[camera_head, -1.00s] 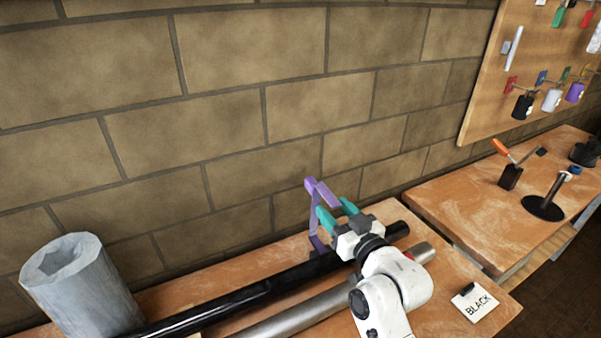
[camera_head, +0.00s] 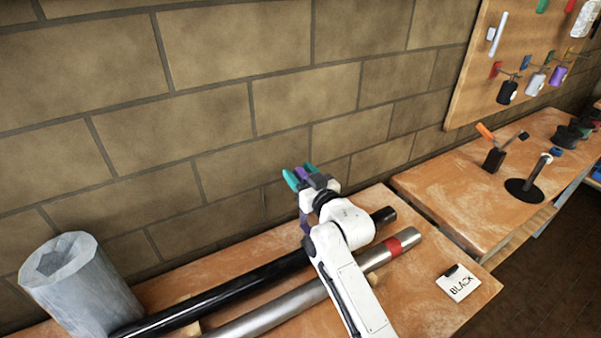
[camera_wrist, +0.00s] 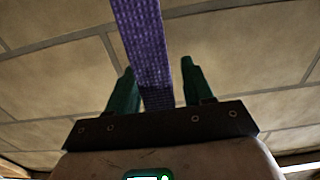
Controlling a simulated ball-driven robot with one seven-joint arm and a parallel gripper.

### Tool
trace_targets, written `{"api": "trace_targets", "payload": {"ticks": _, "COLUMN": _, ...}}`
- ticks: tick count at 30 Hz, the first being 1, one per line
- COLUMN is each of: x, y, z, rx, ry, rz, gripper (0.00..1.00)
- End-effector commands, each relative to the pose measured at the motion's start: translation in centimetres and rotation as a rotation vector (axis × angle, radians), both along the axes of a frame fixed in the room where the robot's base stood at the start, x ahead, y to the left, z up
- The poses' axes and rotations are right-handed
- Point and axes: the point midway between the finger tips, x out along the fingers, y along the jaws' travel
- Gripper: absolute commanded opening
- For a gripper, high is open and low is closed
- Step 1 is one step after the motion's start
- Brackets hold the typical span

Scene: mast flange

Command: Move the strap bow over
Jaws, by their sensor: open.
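The strap bow (camera_head: 304,222) is a purple woven strap. In the head view a piece of it shows beside my wrist, just above the black pole, and another bit shows between my fingers. The rest is hidden behind my arm. In the wrist view the strap (camera_wrist: 142,45) runs from the top edge down between my teal fingers. My gripper (camera_head: 299,174) points toward the wall above the black pole (camera_head: 230,288). Its fingers (camera_wrist: 158,68) are open, one on each side of the strap, with a visible gap on the right.
A silver pole (camera_head: 275,314) with a red band lies beside the black pole on the wooden bench (camera_head: 425,255). A grey hollow block (camera_head: 75,290) stands at the left. A card reading BLACK (camera_head: 459,284) lies at the right. The brick wall (camera_head: 220,100) is close behind.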

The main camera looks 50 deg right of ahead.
Motion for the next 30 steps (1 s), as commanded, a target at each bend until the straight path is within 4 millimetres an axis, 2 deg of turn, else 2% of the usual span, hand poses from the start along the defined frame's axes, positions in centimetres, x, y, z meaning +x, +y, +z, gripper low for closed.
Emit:
{"api": "trace_targets", "payload": {"ticks": 7, "x": 0.02, "y": 0.01, "z": 0.00, "rx": 0.000, "ry": 0.000, "rz": 0.000, "gripper": 0.49}}
{"api": "trace_targets", "payload": {"ticks": 22, "x": 0.00, "y": 0.01, "z": -0.01, "rx": 0.000, "ry": 0.000, "rz": 0.000, "gripper": 0.01}}
{"api": "trace_targets", "payload": {"ticks": 30, "x": -0.01, "y": 0.01, "z": -0.01, "rx": 0.000, "ry": 0.000, "rz": 0.000, "gripper": 0.00}}
